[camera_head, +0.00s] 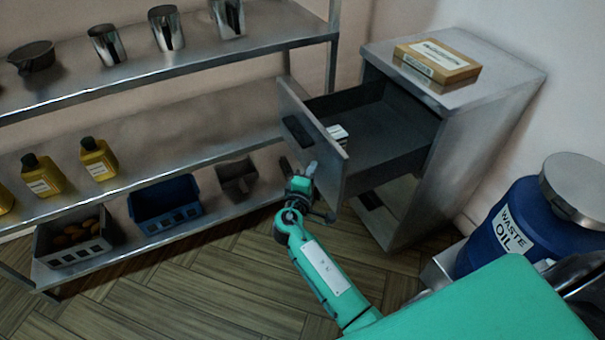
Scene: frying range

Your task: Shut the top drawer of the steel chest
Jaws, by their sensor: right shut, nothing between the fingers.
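The steel chest (478,140) stands at the right, against the wall. Its top drawer (370,130) is pulled far out toward the left, and a small white item (338,133) lies inside near the front. The drawer's front panel (312,120) carries a dark handle (298,131). My right gripper (300,167) is shut and empty, just left of the drawer front's lower part. I cannot tell whether it touches the panel. My left gripper is not in view.
A cardboard box (437,61) lies on the chest. A steel shelf (180,120) at the left holds steel cups, yellow bottles (98,158), a blue crate (165,205) and a grey crate (72,243). A blue waste oil drum (515,225) stands at the right. The wooden floor at lower left is clear.

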